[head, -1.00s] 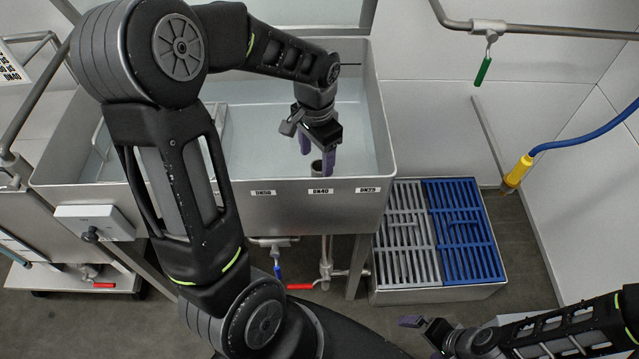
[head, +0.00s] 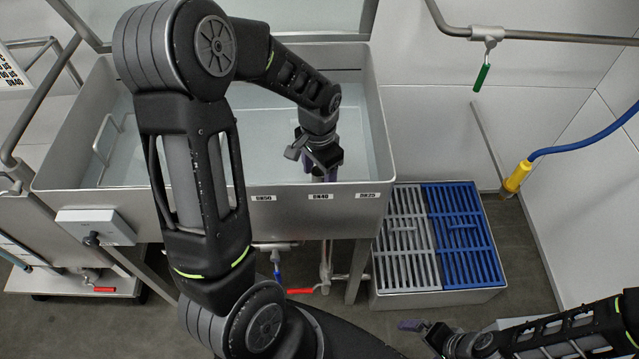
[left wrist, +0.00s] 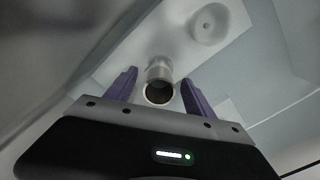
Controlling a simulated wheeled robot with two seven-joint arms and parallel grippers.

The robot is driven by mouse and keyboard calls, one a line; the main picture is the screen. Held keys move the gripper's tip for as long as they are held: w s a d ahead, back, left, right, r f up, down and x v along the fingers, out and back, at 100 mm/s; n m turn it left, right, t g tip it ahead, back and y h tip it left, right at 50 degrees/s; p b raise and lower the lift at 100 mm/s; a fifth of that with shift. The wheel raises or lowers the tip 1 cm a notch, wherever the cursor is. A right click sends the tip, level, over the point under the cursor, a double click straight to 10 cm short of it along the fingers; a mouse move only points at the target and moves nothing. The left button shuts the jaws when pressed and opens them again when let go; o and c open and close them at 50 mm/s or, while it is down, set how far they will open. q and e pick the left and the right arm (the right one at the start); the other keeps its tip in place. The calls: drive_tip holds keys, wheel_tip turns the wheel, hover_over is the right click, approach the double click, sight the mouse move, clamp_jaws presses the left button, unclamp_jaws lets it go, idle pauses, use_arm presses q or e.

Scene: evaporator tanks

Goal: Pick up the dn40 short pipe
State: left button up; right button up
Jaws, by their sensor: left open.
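The dn40 short pipe (left wrist: 159,72) is a small, pale metal tube with a dark open end, inside the steel tank (head: 225,205). In the left wrist view it stands between the two purple fingers of my left gripper (left wrist: 158,78), with a gap on both sides. My left gripper is open; in the head view (head: 312,168) it reaches down into the tank behind the front wall, above the DN40 label (head: 318,197). There the gripper and wall largely hide the pipe. My right gripper (head: 424,329) is at the bottom right, outside the tank; its opening is unclear.
A round fitting (left wrist: 209,24) shows beyond the pipe in the left wrist view. The tank's front wall stands close to my left gripper. A box with grey and blue grates (head: 462,235) stands right of the tank. A blue hose (head: 585,143) hangs at the right wall.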

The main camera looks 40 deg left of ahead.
use_arm(q)
drive_tip(key=shift+f, duration=1.45)
clamp_jaws()
